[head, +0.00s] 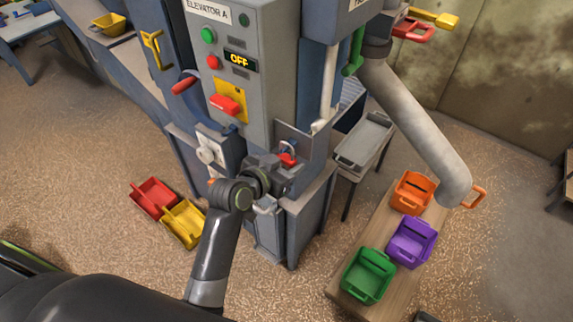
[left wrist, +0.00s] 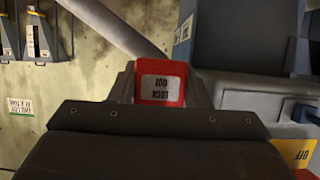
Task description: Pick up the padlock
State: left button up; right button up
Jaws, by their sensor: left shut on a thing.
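The red padlock (head: 288,159) is at the small grey shelf on the front of the elevator cabinet, its shackle showing above its red body. In the left wrist view the padlock (left wrist: 161,84) shows its red body with a white label, upside down, between the two fingers. My left gripper (head: 283,174) is shut on the padlock in front of the cabinet. Whether the padlock still touches the shelf cannot be told. My right gripper is not in view.
The control panel (head: 236,92) with a red switch handle (head: 226,104) and an OFF display is just above. A grey tray table (head: 364,142) and a bench with orange, purple and green buckets (head: 368,275) stand to the right. Red and yellow buckets (head: 184,222) lie on the floor at left.

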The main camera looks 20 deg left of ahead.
pick_arm(q)
jog(key=shift+r, duration=0.45)
jog(key=shift+s+a+b, duration=0.8)
jog(key=shift+s+a, duration=0.7)
jog(key=shift+s, duration=2.65)
jog(key=shift+s+a+b, duration=0.8)
jog(key=shift+s+a, duration=0.7)
jog(key=shift+s, duration=2.65)
jog(key=w+r+m+g+h, duration=0.1)
jog(key=w+r+h, duration=0.1)
jog(key=w+r, duration=0.3)
jog(key=shift+d+r+m, duration=0.15)
jog(key=shift+d+m, duration=0.25)
jog(key=shift+d, duration=0.05)
